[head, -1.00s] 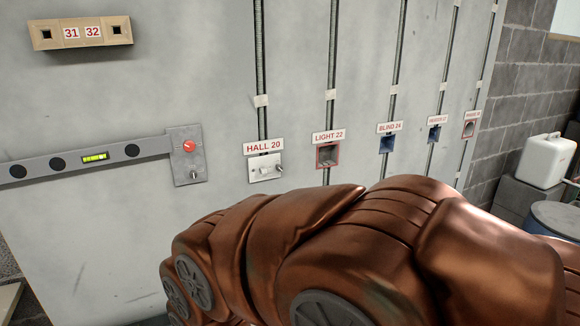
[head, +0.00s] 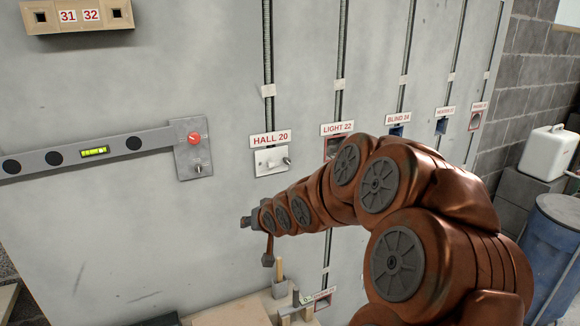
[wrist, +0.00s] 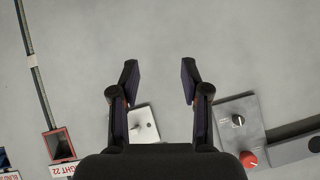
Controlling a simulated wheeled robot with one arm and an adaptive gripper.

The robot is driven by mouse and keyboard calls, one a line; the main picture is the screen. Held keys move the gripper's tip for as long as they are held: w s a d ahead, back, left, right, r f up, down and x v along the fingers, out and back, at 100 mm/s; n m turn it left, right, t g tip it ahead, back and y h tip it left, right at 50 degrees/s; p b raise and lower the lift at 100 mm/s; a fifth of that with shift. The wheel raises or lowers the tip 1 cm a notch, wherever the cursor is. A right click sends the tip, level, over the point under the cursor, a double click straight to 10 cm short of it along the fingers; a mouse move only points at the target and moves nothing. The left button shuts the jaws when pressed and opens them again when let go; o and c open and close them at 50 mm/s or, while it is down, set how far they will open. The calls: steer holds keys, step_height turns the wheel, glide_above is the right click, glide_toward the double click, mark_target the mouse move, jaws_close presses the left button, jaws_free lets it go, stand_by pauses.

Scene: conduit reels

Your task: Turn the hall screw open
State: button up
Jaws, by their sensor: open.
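The hall plate (head: 268,161) is a small white plate under the label HALL 20 (head: 269,138) on the grey wall. A light switch sits at its middle, and the hall screw (head: 287,160) sticks out at its right end. My gripper (head: 257,241) is below the plate in the head view, apart from it. In the wrist view my gripper (wrist: 159,72) has its two fingers spread with nothing between the tips. The hall plate also shows there (wrist: 144,122), seen between the fingers and partly covered by the left finger and the gripper body.
A grey metal plate with a red knob (head: 194,138) and a spirit level (head: 88,155) are left of the hall plate. The LIGHT 22 box (head: 332,150) is to its right, partly behind my arm. A wooden bench (head: 232,312) with small items stands below.

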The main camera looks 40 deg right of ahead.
steer(key=w+d+r+m+t+h, duration=0.2)
steer(key=d+r+m+t, duration=0.15)
steer(key=d, duration=0.75)
steer(key=m+t+h, duration=0.1)
steer(key=t, duration=0.3)
glide_toward(289, 162)
steer(key=w, duration=0.1)
steer(key=shift+p+x, duration=0.65)
steer(key=shift+x, duration=3.25)
steer(key=shift+d, duration=0.1)
jaws_close()
